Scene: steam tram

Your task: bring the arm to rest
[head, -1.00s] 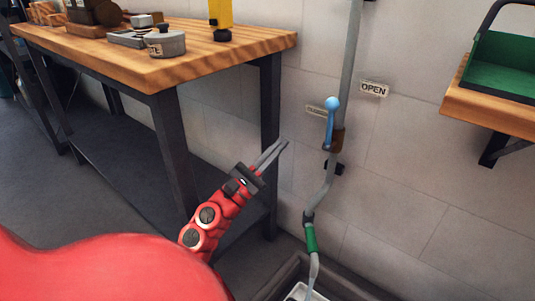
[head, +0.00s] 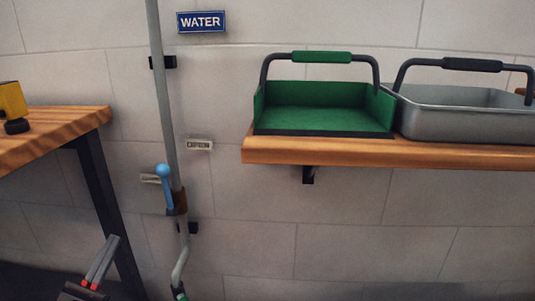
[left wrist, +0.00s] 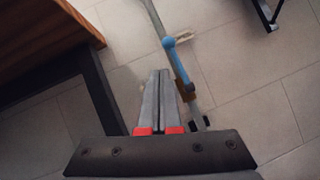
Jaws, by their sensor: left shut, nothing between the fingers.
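My left gripper (head: 101,262) is at the lower left of the head view, its two grey fingers together and empty, pointing up. In the left wrist view the fingers (left wrist: 158,100) lie side by side with red pads at their base. The blue-handled valve lever (head: 164,185) on the grey wall pipe (head: 164,90) stands upright, above and to the right of the gripper and apart from it. The lever also shows in the left wrist view (left wrist: 170,55), just beyond the fingertips. My right gripper is not in view.
A wooden workbench (head: 60,135) with a dark leg stands at the left, close to the gripper. A wall shelf (head: 330,150) at the right holds a green tray (head: 320,118) and a grey metal tray (head: 465,122). A WATER sign (head: 201,21) hangs above. Bare wall lies below the shelf.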

